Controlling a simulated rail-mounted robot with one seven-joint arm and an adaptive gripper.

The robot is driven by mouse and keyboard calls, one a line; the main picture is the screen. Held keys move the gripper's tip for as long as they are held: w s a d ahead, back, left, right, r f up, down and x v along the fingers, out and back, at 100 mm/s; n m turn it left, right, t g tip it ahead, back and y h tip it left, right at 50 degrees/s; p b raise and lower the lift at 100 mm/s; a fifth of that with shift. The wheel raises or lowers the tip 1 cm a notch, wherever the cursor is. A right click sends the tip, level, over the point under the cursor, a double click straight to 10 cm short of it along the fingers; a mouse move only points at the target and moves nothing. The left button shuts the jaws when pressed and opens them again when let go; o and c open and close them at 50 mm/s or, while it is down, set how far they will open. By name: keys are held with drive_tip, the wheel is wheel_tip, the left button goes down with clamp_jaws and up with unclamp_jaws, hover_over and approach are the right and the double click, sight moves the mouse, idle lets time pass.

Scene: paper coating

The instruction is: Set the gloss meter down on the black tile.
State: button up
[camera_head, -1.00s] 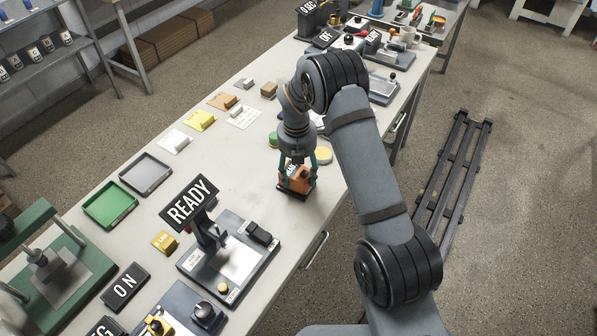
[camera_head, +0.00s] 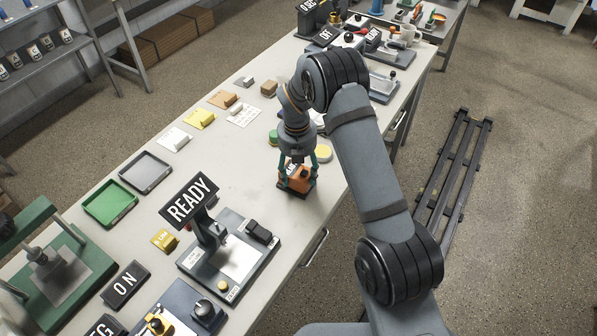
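The gloss meter (camera_head: 299,181) is an orange block with a dark top and a small white label. It is upright near the front edge of the long bench. My gripper (camera_head: 298,176) points down over it, its teal fingers on either side and shut on it. A dark strip shows under the orange body. I cannot tell whether this is the black tile or the meter's own base, nor whether the meter is resting or just held above. No separate black tile can be made out.
A yellow disc (camera_head: 323,154) and a green disc (camera_head: 273,138) are close behind my gripper. A device with a READY sign (camera_head: 189,200) stands front left. Green (camera_head: 110,222) and grey (camera_head: 160,186) trays lie left.

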drive_tip(key=o, duration=0.5)
wheel_tip(320, 180, up, 12)
drive_tip(key=shift+s+a, duration=0.15)
drive_tip(key=shift+s, duration=0.1)
idle(0.3)
drive_tip(key=shift+f, duration=0.1)
drive_tip(key=f, duration=1.2)
drive_tip(key=shift+w, duration=0.2)
drive_tip(key=shift+w+r+p, duration=0.15)
drive_tip(key=shift+r+p, duration=0.25)
drive_tip(key=shift+r, duration=0.2)
drive_tip(key=shift+d+r, duration=0.2)
drive_tip(key=shift+r, duration=0.15)
drive_tip(key=shift+f, duration=0.1)
